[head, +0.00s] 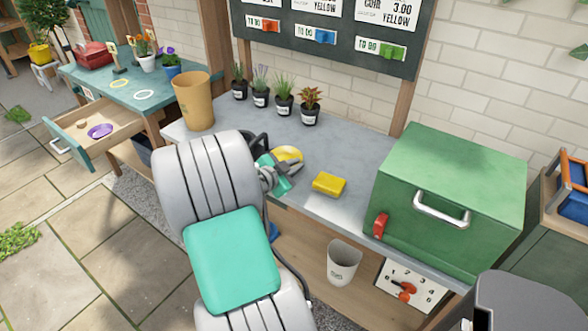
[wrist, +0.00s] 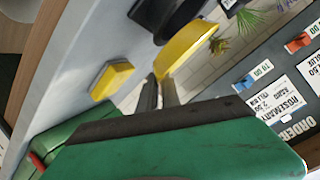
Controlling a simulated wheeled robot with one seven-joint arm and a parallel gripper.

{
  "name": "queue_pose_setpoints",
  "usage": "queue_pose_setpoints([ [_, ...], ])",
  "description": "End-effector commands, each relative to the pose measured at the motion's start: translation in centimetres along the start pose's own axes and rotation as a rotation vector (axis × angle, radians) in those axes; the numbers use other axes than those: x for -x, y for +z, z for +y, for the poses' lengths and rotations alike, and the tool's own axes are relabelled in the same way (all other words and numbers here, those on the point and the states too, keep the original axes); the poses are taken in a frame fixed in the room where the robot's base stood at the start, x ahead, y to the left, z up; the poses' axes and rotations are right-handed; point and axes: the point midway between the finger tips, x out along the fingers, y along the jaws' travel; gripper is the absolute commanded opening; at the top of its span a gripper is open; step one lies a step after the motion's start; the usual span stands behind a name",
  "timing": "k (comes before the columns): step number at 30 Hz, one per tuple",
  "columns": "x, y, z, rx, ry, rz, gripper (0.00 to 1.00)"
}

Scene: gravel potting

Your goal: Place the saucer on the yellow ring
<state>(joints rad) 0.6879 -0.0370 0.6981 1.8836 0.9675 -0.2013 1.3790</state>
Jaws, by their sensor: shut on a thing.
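A yellow saucer (head: 288,154) is held tilted above the grey bench. It also shows in the wrist view (wrist: 186,52), edge toward the fingers. My gripper (head: 275,172) is shut on the saucer's edge; its grey fingertips show in the wrist view (wrist: 160,90). The held saucer is well to the right of the ring. My arm hides part of the bench.
On the grey bench (head: 340,145) stand a tan pot (head: 193,103), several small potted plants (head: 283,97), a yellow block (head: 329,184) and a large green box (head: 450,185). An open drawer (head: 90,142) below the teal table (head: 185,88) holds a purple saucer (head: 100,131).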

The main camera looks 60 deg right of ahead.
Motion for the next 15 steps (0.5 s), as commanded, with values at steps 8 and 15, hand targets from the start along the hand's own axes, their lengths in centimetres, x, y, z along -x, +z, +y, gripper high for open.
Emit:
queue_pose_setpoints([
  [8, -0.6, 1.6, 0.8, 0.0, -0.003, -0.001, 0.0],
  [15, -0.7, 2.0, 1.0, 0.0, -0.003, -0.001, 0.0],
])
